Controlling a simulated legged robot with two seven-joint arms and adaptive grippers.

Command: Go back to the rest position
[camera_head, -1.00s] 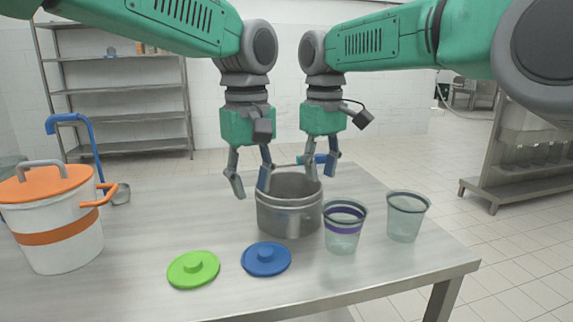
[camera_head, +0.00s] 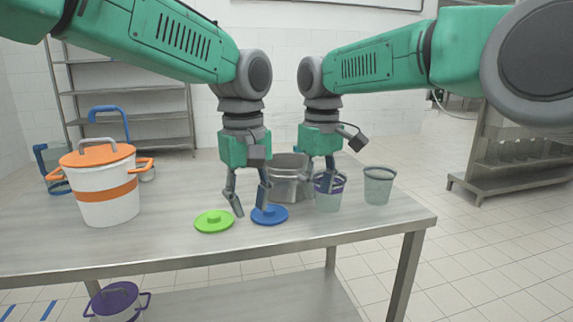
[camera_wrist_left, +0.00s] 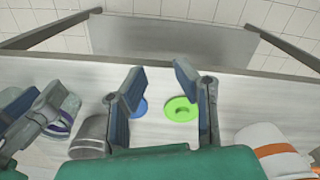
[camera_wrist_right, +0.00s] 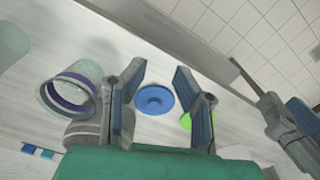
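My left gripper (camera_head: 251,207) is open and empty in the head view, in front of the grey metal pot (camera_head: 287,180) and over the blue and green lids. In the left wrist view its two fingers (camera_wrist_left: 160,85) stand wide apart with nothing between them but the table and lids beyond. My right gripper (camera_head: 316,180) hangs in front of the pot's right side, beside the cup with purple bands (camera_head: 328,202). In the right wrist view its fingers (camera_wrist_right: 158,85) are apart and empty, with the blue lid (camera_wrist_right: 154,100) seen between them.
On the steel table (camera_head: 180,235) lie a green lid (camera_head: 214,221) and a blue lid (camera_head: 270,215). A clear cup (camera_head: 378,187) stands at the right. A purple-lidded pot (camera_head: 118,300) sits below.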

